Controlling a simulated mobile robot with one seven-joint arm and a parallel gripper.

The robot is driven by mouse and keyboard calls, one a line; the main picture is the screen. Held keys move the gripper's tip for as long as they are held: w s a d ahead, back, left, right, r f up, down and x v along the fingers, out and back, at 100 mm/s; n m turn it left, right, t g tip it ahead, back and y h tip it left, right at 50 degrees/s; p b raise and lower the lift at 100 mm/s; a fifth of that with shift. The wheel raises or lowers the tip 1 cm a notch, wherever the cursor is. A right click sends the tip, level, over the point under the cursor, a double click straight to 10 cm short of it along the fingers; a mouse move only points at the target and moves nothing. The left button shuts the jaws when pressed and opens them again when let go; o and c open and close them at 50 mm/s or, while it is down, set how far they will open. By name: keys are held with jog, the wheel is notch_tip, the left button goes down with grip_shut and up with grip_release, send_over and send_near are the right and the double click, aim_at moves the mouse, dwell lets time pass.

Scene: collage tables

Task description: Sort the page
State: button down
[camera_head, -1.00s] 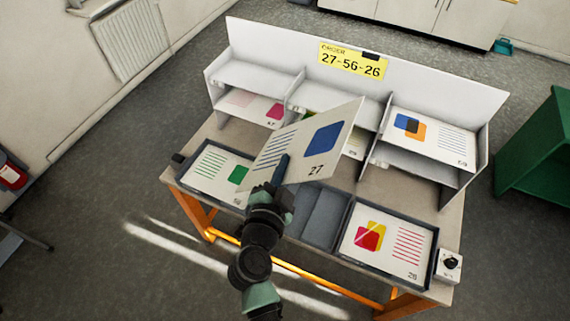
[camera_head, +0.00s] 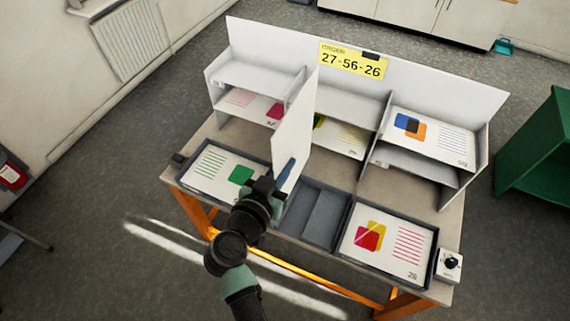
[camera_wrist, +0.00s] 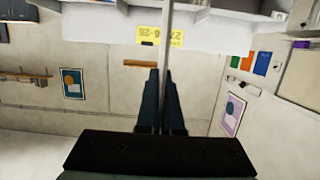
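My gripper (camera_head: 285,172) is shut on a white page (camera_head: 298,130), held up near the middle of the table and seen steeply from the side. In the wrist view the page (camera_wrist: 167,60) shows edge-on between the two fingers of my gripper (camera_wrist: 160,75). Its printed face is hidden now. A page with a green shape (camera_head: 222,171) lies in the left tray (camera_head: 178,178). A page with red and yellow shapes (camera_head: 388,245) lies in the right tray (camera_head: 434,262). The middle tray (camera_head: 317,215) looks empty. A yellow order sign (camera_head: 352,60) reads 27-56-26.
The white shelf unit (camera_head: 255,45) holds pages: one with a pink shape (camera_head: 258,105) at lower left, one with yellow lines (camera_head: 342,138) at lower middle, one with blue and orange shapes (camera_head: 430,135) at upper right. A small box with a black knob (camera_head: 448,265) sits at the table's right corner.

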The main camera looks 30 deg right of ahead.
jog(key=n+g+h, duration=0.1)
jog(key=n, duration=0.2)
jog(key=n+h, duration=0.1)
jog(key=n, duration=0.3)
jog(key=shift+g, duration=0.4)
